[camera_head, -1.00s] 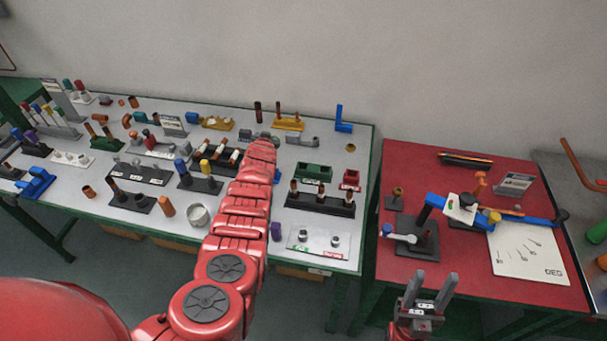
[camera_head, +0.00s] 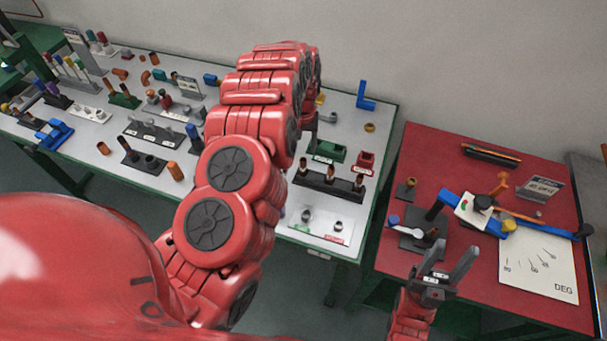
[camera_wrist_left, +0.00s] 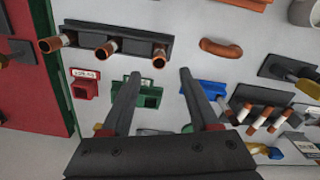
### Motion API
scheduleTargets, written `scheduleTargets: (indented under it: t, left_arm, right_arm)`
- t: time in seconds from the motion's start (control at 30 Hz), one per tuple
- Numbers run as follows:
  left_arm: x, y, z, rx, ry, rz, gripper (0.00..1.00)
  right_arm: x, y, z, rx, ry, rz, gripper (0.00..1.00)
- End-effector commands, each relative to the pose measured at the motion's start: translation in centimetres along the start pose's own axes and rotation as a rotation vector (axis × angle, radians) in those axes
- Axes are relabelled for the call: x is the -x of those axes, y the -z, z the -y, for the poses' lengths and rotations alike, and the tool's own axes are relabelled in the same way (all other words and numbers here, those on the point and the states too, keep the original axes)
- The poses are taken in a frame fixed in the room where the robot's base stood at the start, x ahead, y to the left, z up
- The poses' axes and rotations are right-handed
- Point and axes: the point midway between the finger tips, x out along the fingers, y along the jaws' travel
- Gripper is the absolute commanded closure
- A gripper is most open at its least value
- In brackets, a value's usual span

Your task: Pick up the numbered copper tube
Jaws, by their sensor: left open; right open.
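A black rack (camera_head: 324,189) near the table's right end holds three upright copper-topped tubes; it also shows in the left wrist view (camera_wrist_left: 128,39). In that view, a second black rack (camera_wrist_left: 254,97) at right holds three copper tubes (camera_wrist_left: 264,117) with white bands. I cannot read any number on the tubes. My left gripper (camera_wrist_left: 160,75) is open and empty, its fingers over the table beside a green block (camera_wrist_left: 148,96), apart from both racks. In the head view my left arm hides much of the table and the second rack. My right gripper (camera_head: 449,258) is open and empty before the red table.
A red block (camera_head: 366,161), a blue bracket (camera_head: 366,96) and a white plate (camera_head: 322,224) with pegs are on the grey table. The red table (camera_head: 398,257) carries a bending tool with blue arms (camera_head: 484,214) and a degree plate (camera_head: 540,270). A curved copper pipe (camera_wrist_left: 221,47) lies between the racks.

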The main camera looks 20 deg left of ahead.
Motion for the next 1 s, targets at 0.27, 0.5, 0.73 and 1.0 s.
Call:
scheduleTargets:
  t: [0.27,0.5,0.73,1.0]
  left_arm:
    - [-3.4,0.2,0.1,0.002,0.002,-0.004,0.39]
    - [-4.8,0.1,0.0,-0.001,0.000,-0.004,0.39]
    - [-6.1,0.0,0.1,0.000,0.002,-0.005,0.39]
    - [-9.0,0.0,0.1,0.001,0.002,-0.007,0.39]
  right_arm:
    - [-2.1,0.4,-0.1,0.000,0.000,-0.001,0.50]
    - [-2.5,0.4,-0.1,0.000,0.000,-0.001,0.50]
    - [-3.7,0.6,-0.2,0.000,0.000,-0.001,0.50]
    - [-3.8,0.7,-0.2,0.000,0.000,-0.001,0.50]
